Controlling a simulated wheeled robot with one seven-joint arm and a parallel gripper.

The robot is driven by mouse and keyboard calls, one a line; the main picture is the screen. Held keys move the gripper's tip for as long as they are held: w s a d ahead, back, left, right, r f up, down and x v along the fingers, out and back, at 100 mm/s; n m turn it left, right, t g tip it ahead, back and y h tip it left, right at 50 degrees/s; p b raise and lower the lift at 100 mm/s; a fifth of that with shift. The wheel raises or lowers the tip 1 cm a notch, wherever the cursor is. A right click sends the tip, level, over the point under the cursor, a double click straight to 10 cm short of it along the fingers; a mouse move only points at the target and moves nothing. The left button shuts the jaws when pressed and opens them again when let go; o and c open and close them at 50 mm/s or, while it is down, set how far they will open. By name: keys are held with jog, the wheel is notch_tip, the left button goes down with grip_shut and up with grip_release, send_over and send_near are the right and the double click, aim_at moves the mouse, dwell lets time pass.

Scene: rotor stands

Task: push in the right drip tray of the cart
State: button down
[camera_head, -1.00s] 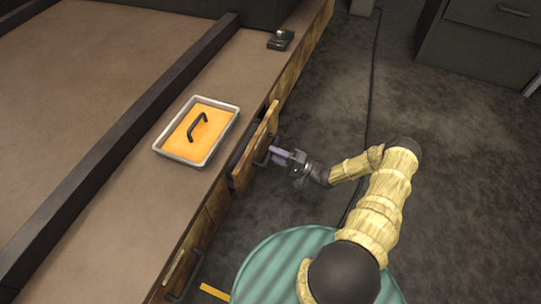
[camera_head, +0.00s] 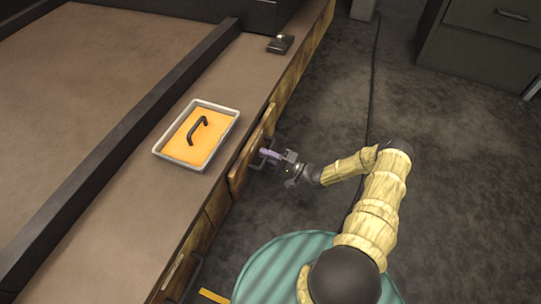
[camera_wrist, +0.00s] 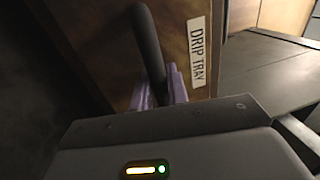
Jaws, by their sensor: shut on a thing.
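The drip tray (camera_head: 246,160) is a wooden drawer front with a dark bar handle, set in the side of the cart (camera_head: 225,195). My gripper (camera_head: 268,154) is at the drawer front, shut on the handle.
An orange-filled metal tray (camera_head: 233,112) with a black handle lies on the cart top. A small dark block (camera_head: 280,44) sits farther back. A grey cabinet (camera_head: 485,50) stands at the upper right. A dark cable (camera_head: 372,90) crosses the floor.

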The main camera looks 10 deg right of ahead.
jog(key=x, duration=0.3)
jog(key=shift+f+p, duration=0.3)
jog(key=c, duration=1.7)
grip_release()
jog(key=shift+w+d, duration=0.1)
jog(key=shift+o, duration=1.3)
jog(key=shift+a, duration=0.35)
jog(key=shift+s+d, duration=0.15)
jog(key=shift+s, duration=0.1)
jog(key=p+v, duration=0.6)
jog(key=v, duration=1.1)
jog(key=shift+d, duration=0.25)
jog(key=shift+r, duration=0.15)
